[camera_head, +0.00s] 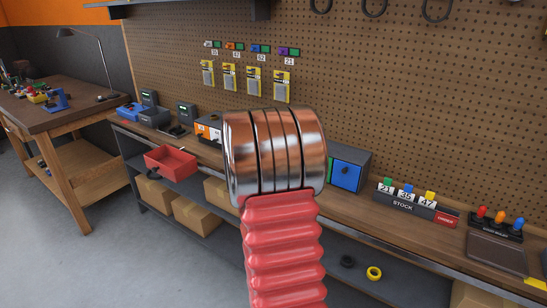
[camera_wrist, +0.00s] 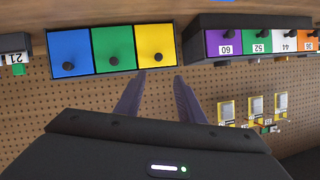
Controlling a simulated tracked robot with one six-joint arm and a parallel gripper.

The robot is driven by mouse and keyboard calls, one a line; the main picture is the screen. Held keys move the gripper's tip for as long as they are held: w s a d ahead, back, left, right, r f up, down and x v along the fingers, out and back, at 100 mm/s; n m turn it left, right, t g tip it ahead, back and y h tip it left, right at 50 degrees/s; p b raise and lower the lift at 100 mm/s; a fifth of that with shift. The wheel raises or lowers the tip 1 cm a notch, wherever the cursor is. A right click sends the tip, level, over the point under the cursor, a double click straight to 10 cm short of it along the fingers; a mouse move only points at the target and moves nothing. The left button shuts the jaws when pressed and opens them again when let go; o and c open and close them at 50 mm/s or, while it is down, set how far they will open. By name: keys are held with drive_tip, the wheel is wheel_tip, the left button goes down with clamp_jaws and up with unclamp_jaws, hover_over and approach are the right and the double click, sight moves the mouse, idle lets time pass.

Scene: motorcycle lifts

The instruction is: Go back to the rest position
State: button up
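My gripper (camera_wrist: 158,80) shows in the wrist view with its two dark fingers apart and nothing seen between them. The fingertips point toward the lower edge of a drawer unit with a blue drawer (camera_wrist: 71,52), a green drawer (camera_wrist: 113,47) and a yellow drawer (camera_wrist: 155,43). I cannot tell whether they touch it. The wrist picture appears upside down. In the head view my raised arm, with a red ribbed sleeve and metal joint, fills the middle, and my gripper is hidden there.
A long workbench (camera_head: 350,211) runs under a pegboard wall (camera_head: 420,110). A red open drawer (camera_head: 171,163) sticks out at the left. A numbered drawer unit (camera_wrist: 250,24) stands beside the coloured one. A wooden table (camera_head: 70,110) stands at far left. Grey floor (camera_head: 120,255) is clear.

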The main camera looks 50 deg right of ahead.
idle(0.3)
drive_tip(key=w+a+f+n+t+y, duration=0.2)
drive_tip(key=w+a+f+n+y, duration=0.15)
drive_tip(key=a, duration=0.55)
drive_tip(key=w+a+f+n+t+y, duration=0.2)
drive_tip(key=a+f+y, duration=0.15)
drive_tip(key=a, duration=0.45)
drive_tip(key=s+a+r+n+g+y, duration=0.1)
drive_tip(key=s+a+n+y, duration=0.15)
drive_tip(key=a, duration=0.65)
drive_tip(key=s+a+r+n+y, duration=0.2)
drive_tip(key=s+a+y, duration=0.1)
drive_tip(key=a, duration=0.6)
drive_tip(key=s+a+r+n, duration=0.3)
drive_tip(key=s+a+n, duration=0.1)
drive_tip(key=s+a, duration=0.5)
drive_tip(key=s+a+r+n+g, duration=0.1)
drive_tip(key=s+a+r+n, duration=0.2)
drive_tip(key=s+a, duration=0.6)
drive_tip(key=shift+a+r+n+y, duration=0.35)
drive_tip(key=shift+a+r+n, duration=0.05)
drive_tip(key=shift+a+r, duration=0.35)
